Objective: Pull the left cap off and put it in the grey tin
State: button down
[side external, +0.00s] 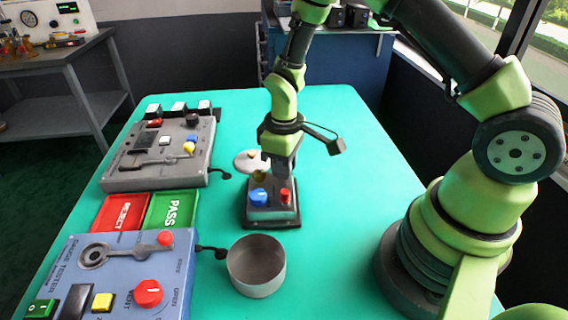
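The valve positioner (271,215) is a dark grey box on the green table, below my gripper (281,172). Its top carries a blue cap or knob (259,196) on the left and a red one (285,196) on the right. A small brass-coloured part (259,175) and a pale round disc (247,164) show behind them. My gripper points down over the back of the positioner; its fingertips are dark and partly hidden, so I cannot tell whether they are open or touching anything. The grey tin (257,283) stands in front of the positioner; the inside that shows is empty.
A blue tester box (120,275) stands front left, with a short black-ended lead near the tin. Red REJECT (121,211) and green PASS (173,209) plates lie behind it. A grey panel (160,155) stands back left. The table right of the positioner is clear up to my base.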

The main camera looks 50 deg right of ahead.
jog(key=c, duration=1.7)
grip_release()
grip_shut()
jog(key=shift+r, duration=1)
jog(key=shift+r, duration=2)
jog(key=s+a+r+n, duration=0.1)
jog(key=s+a+n, duration=0.1)
jog(key=a+n, duration=0.7)
jog(key=n, duration=1)
send_near(258, 270)
jog(key=shift+f, duration=2.6)
